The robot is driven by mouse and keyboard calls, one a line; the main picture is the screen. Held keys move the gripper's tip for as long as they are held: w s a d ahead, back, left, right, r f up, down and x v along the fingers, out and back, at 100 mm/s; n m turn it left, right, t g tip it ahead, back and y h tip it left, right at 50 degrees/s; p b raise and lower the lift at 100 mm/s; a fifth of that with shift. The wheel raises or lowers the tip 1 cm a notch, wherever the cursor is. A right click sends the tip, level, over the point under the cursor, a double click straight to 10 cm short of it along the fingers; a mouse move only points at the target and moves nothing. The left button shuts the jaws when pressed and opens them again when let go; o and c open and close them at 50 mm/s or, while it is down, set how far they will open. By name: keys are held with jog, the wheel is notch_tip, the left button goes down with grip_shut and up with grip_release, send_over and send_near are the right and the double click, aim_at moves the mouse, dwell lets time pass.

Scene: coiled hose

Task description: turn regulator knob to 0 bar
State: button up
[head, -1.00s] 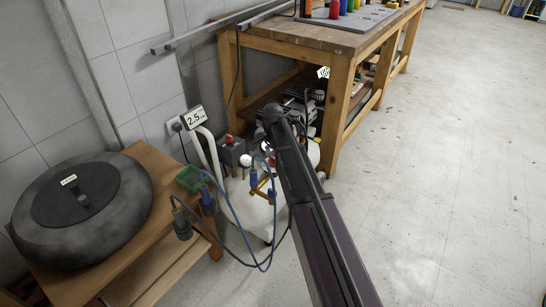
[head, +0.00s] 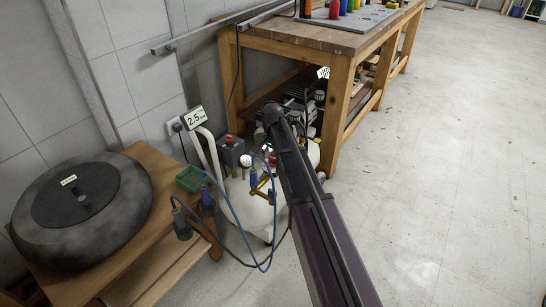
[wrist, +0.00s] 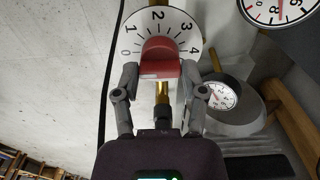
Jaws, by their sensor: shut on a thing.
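The red regulator knob (wrist: 160,52) sits in front of a white round dial (wrist: 158,20) marked 0 to 4 in the wrist view. My gripper (wrist: 160,76) is shut on the knob, with one finger on each side of it. The dial's 0 is at the left and its 4 at the right. I cannot make out clearly which number the knob points at. In the head view a small display (head: 195,118) reads 2.5. My arm hides my gripper and its grip there.
A pressure gauge (wrist: 280,8) is close at the upper right of the wrist view. Open floor lies to the right.

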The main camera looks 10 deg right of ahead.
aim_at(273, 158)
jog(key=o, duration=1.1)
jog(key=shift+o, duration=0.2)
jog(key=shift+m, duration=0.4)
jog(key=shift+m, duration=1.2)
notch_tip(273, 158, up, 14)
jog(key=p, duration=1.4)
jog(key=s+r+n+p, duration=0.6)
jog(key=s+r+p, duration=0.7)
jog(key=shift+d+r, duration=0.15)
jog(key=shift+d, duration=0.3)
